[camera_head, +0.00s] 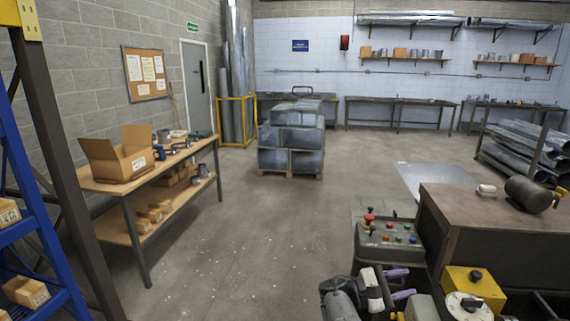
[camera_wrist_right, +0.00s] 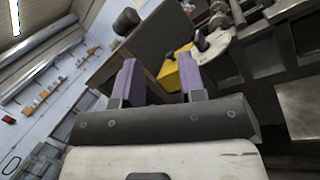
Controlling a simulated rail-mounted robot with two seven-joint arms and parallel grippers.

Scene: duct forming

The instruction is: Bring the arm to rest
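My right gripper (camera_head: 402,284) shows at the bottom of the head view, right of centre, with two purple fingers pointing right. In the right wrist view, the fingers of my right gripper (camera_wrist_right: 158,76) stand apart with nothing between them, so it is open and empty. It is beside a control box (camera_head: 390,240) with coloured buttons and a yellow unit (camera_head: 472,288) with a round top. I cannot tell whether it touches either. My left gripper is in neither view.
A dark workbench (camera_head: 480,200) stands at the right with a dark cylinder (camera_head: 527,194) on it. A wooden table (camera_head: 115,187) with an open carton (camera_head: 121,155) stands at the left. A wrapped pallet load (camera_head: 290,138) stands mid-room. The floor (camera_head: 250,240) between is clear.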

